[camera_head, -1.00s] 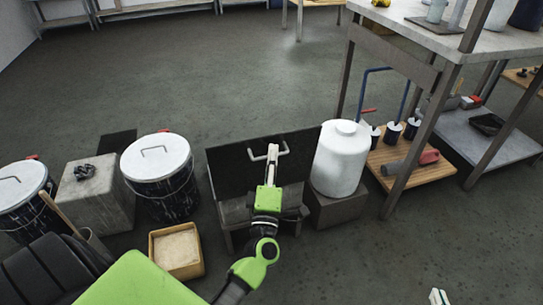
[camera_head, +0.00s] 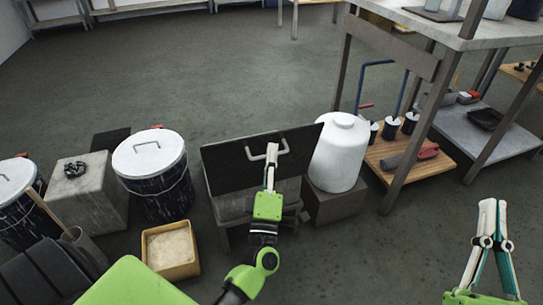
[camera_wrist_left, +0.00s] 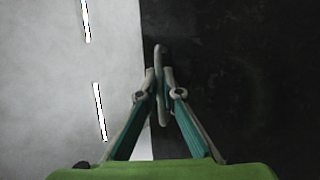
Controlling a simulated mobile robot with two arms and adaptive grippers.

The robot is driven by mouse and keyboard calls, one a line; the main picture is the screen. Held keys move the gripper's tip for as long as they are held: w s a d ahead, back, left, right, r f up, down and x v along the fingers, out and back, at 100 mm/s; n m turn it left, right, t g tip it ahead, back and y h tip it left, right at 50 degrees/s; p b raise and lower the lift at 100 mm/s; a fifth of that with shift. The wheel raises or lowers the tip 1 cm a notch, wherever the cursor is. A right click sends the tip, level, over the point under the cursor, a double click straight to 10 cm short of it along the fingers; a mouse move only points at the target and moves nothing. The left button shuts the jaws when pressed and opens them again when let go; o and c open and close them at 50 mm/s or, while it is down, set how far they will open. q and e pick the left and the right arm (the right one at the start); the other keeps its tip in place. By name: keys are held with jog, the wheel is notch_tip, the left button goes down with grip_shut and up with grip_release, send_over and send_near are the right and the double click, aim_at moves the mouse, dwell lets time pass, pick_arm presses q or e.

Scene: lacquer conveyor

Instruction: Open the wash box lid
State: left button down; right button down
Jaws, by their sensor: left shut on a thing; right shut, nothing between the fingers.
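The wash box (camera_head: 234,207) is a grey box on the floor near the middle of the head view. Its dark lid (camera_head: 224,166) stands raised at the far side, with a pale bar handle (camera_head: 284,144). My left gripper (camera_head: 271,165) reaches over the box and is shut on the handle. In the left wrist view the fingers (camera_wrist_left: 159,84) close around the handle bar (camera_wrist_left: 160,60), with the dark lid on the right. My right gripper (camera_head: 494,207) is shut and empty, over bare floor at the lower right.
A lidded drum (camera_head: 160,187) and a tray of pale material (camera_head: 171,250) stand left of the box. A white jug (camera_head: 339,158) on a block (camera_head: 337,206) stands close on its right. A shelf table (camera_head: 420,60) is further right. Floor behind is clear.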

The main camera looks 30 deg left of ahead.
pick_arm(q)
jog(key=shift+s+d+f+h, duration=0.15)
jog(key=shift+d+f+h, duration=0.15)
jog(key=shift+f, duration=0.2)
pick_arm(e)
jog(key=shift+s+r, duration=0.25)
jog(key=shift+r, duration=0.05)
pick_arm(q)
jog(key=c, duration=2.5)
grip_release()
jog(key=shift+s+d+r, duration=0.1)
jog(key=shift+r, duration=0.1)
pick_arm(e)
jog(key=shift+s+d, duration=0.1)
pick_arm(q)
jog(key=v, duration=1.2)
jog(key=shift+f, duration=0.1)
